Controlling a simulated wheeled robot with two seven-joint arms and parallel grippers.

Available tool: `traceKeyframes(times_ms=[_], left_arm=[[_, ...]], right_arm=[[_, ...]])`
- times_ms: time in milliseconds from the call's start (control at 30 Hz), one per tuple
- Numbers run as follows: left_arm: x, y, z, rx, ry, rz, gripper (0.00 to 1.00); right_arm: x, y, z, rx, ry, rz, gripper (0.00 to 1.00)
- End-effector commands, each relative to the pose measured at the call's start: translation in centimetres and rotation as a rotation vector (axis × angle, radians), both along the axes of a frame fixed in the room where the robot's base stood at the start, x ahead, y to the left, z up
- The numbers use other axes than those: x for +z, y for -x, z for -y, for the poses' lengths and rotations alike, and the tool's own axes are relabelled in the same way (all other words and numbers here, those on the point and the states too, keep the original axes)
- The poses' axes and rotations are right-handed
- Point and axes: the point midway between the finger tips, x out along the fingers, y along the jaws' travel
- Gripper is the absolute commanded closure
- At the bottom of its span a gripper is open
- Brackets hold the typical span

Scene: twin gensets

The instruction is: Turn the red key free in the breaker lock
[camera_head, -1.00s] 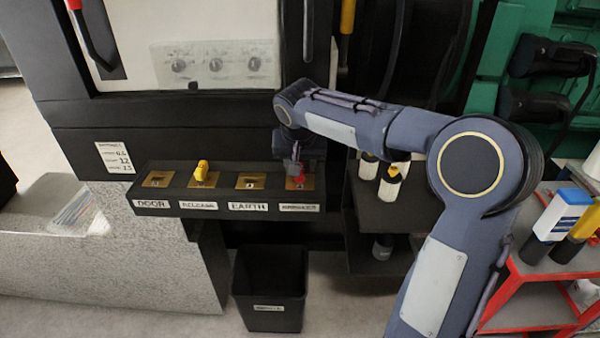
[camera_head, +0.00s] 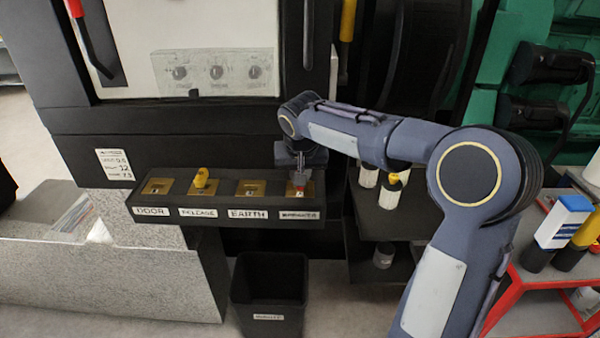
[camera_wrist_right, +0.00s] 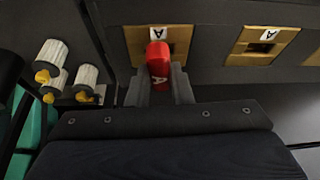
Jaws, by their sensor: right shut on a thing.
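The red key (camera_wrist_right: 158,62) stands at the brass breaker lock (camera_wrist_right: 180,36), marked with a letter A, in the right wrist view. My right gripper (camera_wrist_right: 160,85) is shut on the red key, a finger on each side of it. In the head view the gripper (camera_head: 299,180) points down onto the rightmost lock of the black shelf (camera_head: 225,207), above the blurred breaker label (camera_head: 299,215). Only a bit of red shows there between the fingers. How far the key sits in the lock is hidden. My left gripper is out of view.
A yellow key (camera_head: 201,177) stands in the release lock. The door lock (camera_head: 157,187) and earth lock (camera_head: 250,189) are empty. A black bin (camera_head: 270,290) stands below the shelf. White cylinders with yellow ends (camera_wrist_right: 50,55) are beside the shelf. A red-framed cart (camera_head: 520,300) stands at right.

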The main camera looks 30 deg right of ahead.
Motion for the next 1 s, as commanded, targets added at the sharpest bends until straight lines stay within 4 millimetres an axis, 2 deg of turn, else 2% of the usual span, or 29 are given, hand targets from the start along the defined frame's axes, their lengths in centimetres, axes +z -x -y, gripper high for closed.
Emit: traceKeyframes(times_ms=[667,1000], left_arm=[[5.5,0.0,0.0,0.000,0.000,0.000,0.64],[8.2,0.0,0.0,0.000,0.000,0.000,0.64]], right_arm=[[0.3,0.0,0.1,0.906,-0.007,-0.001,1.00],[0.4,-0.1,0.0,1.421,-0.008,0.003,1.00]])
